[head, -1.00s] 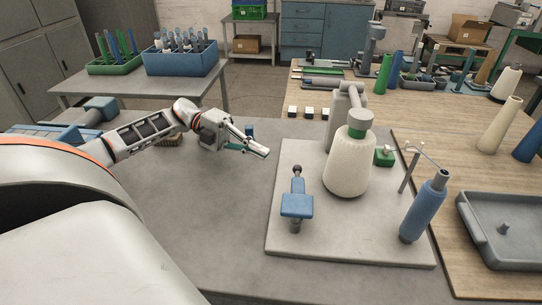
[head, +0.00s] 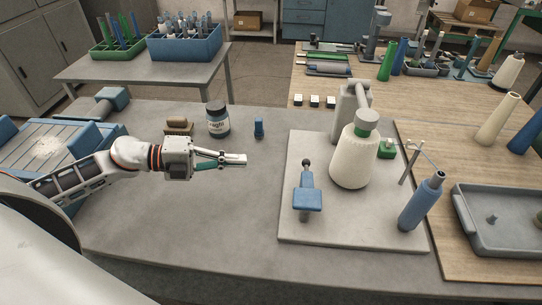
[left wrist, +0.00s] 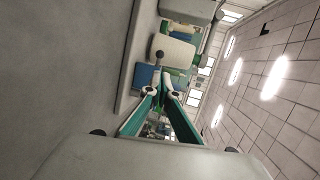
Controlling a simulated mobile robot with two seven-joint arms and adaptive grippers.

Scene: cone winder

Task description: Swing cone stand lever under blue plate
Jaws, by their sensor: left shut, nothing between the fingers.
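The blue plate (head: 308,201) sits on a short post near the left side of the pale base board. The lever's dark ball knob (head: 306,162) shows just behind the plate, on a thin stem. In the left wrist view the knob (left wrist: 159,55) and the blue plate (left wrist: 146,76) show beyond the fingertips. My left gripper (head: 242,159) is shut and empty. It is left of the base board, above the grey table, pointing right toward the knob and apart from it. The lower part of the lever is hard to make out. My right gripper is not in view.
A cream yarn cone (head: 352,160) with a green top stands right of the lever. A labelled jar (head: 218,121), a brush (head: 179,126) and a small blue object (head: 259,127) stand behind my gripper. The front table is clear.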

